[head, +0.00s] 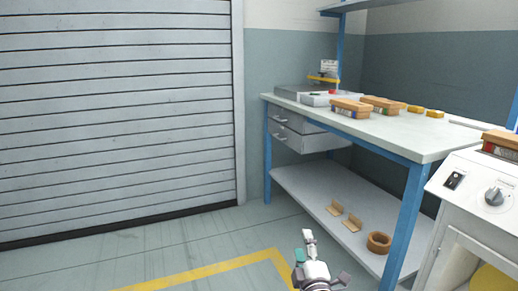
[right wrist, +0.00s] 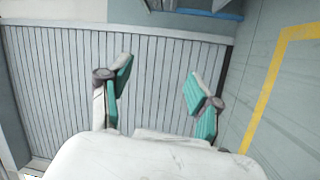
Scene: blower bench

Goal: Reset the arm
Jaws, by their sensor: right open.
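My right gripper (head: 306,251) shows at the bottom of the head view, over the floor in front of the workbench. In the right wrist view its two teal-padded fingers (right wrist: 158,85) stand wide apart with nothing between them. Behind them are the grey slatted shutter and the floor. The gripper touches nothing that I can see. My left gripper is in neither view.
A blue-framed workbench (head: 440,137) stands at the right, with wooden-looking boxes (head: 350,108) on top. Its lower shelf (head: 305,186) holds small brown parts. A white cabinet with a knob (head: 472,185) is at the far right. The floor (head: 190,242) at left is clear before the shutter (head: 115,110).

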